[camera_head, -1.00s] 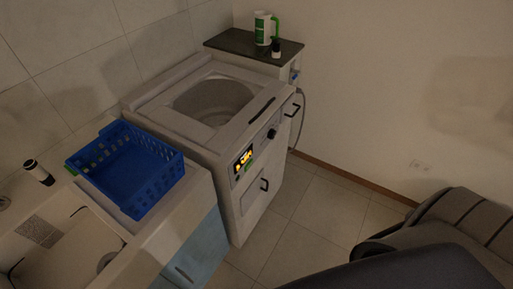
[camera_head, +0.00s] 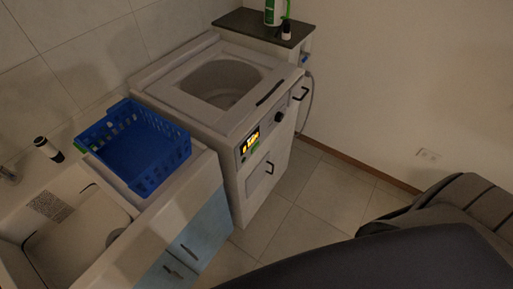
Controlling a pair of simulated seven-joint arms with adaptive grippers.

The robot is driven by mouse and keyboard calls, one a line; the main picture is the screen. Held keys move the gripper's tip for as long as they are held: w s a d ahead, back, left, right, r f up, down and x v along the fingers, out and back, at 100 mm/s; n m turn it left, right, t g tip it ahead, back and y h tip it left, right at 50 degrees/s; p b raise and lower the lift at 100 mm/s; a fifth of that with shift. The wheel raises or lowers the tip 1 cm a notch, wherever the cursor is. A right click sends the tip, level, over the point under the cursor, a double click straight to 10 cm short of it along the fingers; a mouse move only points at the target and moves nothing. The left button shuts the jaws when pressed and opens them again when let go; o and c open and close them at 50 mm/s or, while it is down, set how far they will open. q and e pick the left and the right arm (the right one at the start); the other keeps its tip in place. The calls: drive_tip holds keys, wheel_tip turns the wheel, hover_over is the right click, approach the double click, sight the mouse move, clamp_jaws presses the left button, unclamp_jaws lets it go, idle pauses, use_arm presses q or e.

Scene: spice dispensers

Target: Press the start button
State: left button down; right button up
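A white top-loading washing machine (camera_head: 190,109) stands in the middle of the view with its round tub opening uncovered. Its front control panel (camera_head: 250,142) has a lit yellow display and a dark round knob (camera_head: 278,117). Small buttons sit around the display, but they are too small to tell which is the start button. Neither gripper shows; only dark parts of my own arm fill the lower right.
A blue basket (camera_head: 165,157) sits on the sink counter left of the machine. A dark bottle (camera_head: 47,149) stands beside the sink (camera_head: 75,240). A green-and-white container (camera_head: 272,12) and a small dark bottle (camera_head: 286,30) stand on a dark-topped cabinet (camera_head: 245,22). Floor before the machine is clear.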

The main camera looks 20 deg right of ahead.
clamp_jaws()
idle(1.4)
